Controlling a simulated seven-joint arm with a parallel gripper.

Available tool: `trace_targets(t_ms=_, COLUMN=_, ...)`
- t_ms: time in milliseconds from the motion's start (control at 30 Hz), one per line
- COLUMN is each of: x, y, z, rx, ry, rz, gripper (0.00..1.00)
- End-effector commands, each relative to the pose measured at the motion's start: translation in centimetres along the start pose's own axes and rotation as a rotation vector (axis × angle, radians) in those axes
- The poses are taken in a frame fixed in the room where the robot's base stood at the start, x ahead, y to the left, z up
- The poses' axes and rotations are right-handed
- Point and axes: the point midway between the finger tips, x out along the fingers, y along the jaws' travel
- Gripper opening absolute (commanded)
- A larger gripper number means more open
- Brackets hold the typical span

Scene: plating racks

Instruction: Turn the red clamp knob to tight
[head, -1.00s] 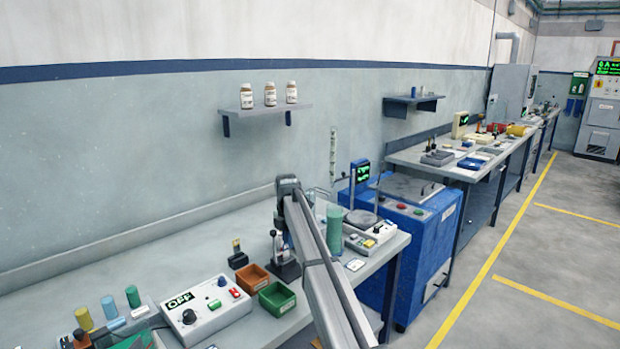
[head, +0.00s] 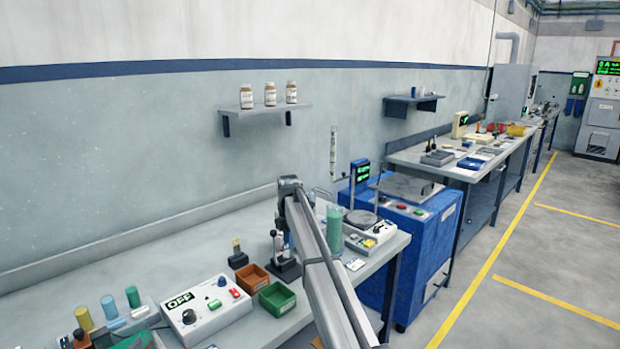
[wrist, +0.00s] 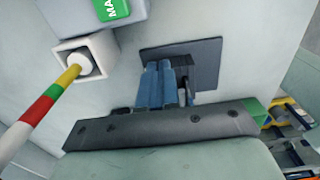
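In the wrist view, the two blue fingers of my gripper (wrist: 159,88) lie side by side with no visible gap. They point at a dark grey square plate (wrist: 205,62) on a pale surface; I cannot tell whether they touch it. A small dark, pale-tipped part (wrist: 185,93) is just right of the fingers. In the head view, my arm hides most of the gripper, close to a small dark stand with a black-topped post (head: 284,268). I cannot make out the red clamp knob in either view.
A striped rod (wrist: 47,105) rises from a white square socket (wrist: 103,50) left of the fingers. Orange (head: 253,278) and green (head: 277,299) bins and a control box reading OFF (head: 205,305) stand on the bench. A green cylinder (head: 334,229) is right of my arm.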

Motion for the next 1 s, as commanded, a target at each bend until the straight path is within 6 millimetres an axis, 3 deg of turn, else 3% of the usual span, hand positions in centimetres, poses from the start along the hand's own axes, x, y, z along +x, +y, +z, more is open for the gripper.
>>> trace_targets(t_ms=267, x=-0.3, y=0.0, z=0.5, rx=0.001, ry=-0.002, rz=0.0, gripper=0.0)
trace_targets(t_ms=800, x=-5.2, y=0.0, z=0.6, rx=0.001, ry=-0.004, rz=0.001, gripper=0.0)
trace_targets(t_ms=1000, x=-6.0, y=0.0, z=0.6, rx=0.001, ry=-0.004, rz=0.001, gripper=0.0)
